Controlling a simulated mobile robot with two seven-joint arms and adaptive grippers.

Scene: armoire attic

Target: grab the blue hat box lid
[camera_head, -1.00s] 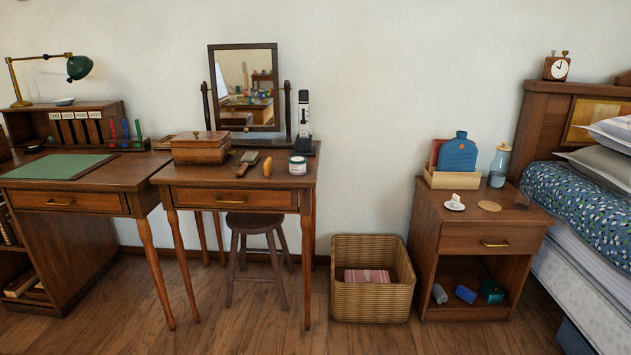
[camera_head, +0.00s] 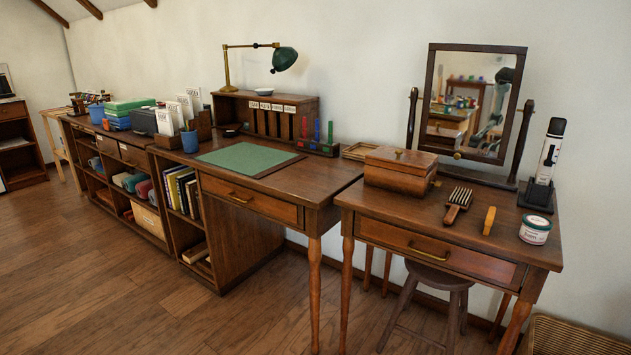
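I see no blue hat box lid that I can make out in the head view. Neither of my grippers is in view. The nearest furniture is a wooden dressing table (camera_head: 390,213) at the right, with a wooden box (camera_head: 400,172), a tilting mirror (camera_head: 472,103), a hairbrush (camera_head: 457,205) and a small round tin (camera_head: 535,229) on it.
A desk (camera_head: 331,187) with a green mat (camera_head: 247,159) and a green lamp (camera_head: 284,59) stands left of the dressing table. A long low shelf unit (camera_head: 132,212) continues left. A stool (camera_head: 437,279) is under the dressing table. A wicker basket (camera_head: 575,338) shows at lower right. The left floor is clear.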

